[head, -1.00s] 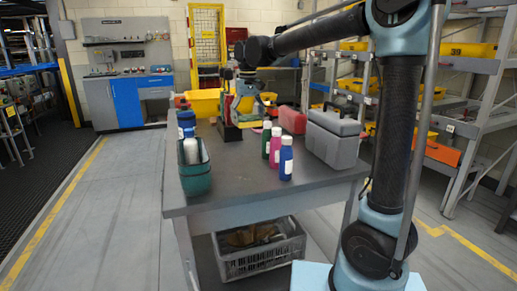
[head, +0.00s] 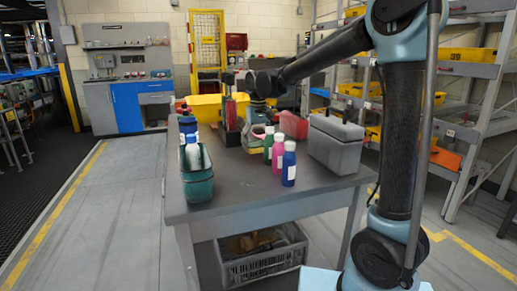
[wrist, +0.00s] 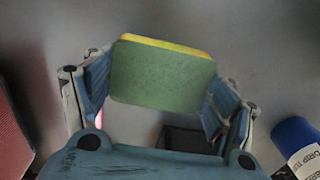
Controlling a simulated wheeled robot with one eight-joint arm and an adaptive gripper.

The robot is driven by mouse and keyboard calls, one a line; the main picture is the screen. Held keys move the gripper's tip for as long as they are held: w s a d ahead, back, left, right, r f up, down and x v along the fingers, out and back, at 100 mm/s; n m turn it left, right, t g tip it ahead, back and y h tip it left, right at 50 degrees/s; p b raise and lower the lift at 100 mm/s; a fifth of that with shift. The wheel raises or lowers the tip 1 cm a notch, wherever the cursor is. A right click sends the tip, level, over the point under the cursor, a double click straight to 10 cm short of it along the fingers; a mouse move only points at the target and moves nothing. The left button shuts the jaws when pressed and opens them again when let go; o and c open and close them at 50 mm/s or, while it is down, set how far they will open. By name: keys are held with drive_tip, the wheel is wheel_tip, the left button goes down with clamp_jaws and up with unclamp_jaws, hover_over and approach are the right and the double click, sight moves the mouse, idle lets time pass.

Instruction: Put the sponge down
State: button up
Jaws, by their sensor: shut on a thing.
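In the wrist view the sponge (wrist: 162,78) is a green block with a thin yellow layer along its far edge. My gripper (wrist: 160,88) is shut on it, with a finger on each of its left and right sides. In the head view my gripper (head: 257,130) is low over the middle of the table (head: 235,190), behind the bottles. The sponge is mostly hidden there, and I cannot tell whether it touches the table.
Green, pink (head: 278,156) and blue (head: 289,165) bottles stand just in front of the gripper. A teal bin (head: 197,187) with bottles is at left. A grey case (head: 335,145) and a red box (head: 293,125) are at right. The front tabletop is clear.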

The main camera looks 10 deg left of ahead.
sight(258, 143)
drive_tip(key=shift+f, duration=0.65)
drive_tip(key=o, duration=1.2)
drive_tip(key=shift+f, duration=0.1)
wheel_tip(258, 143, up, 12)
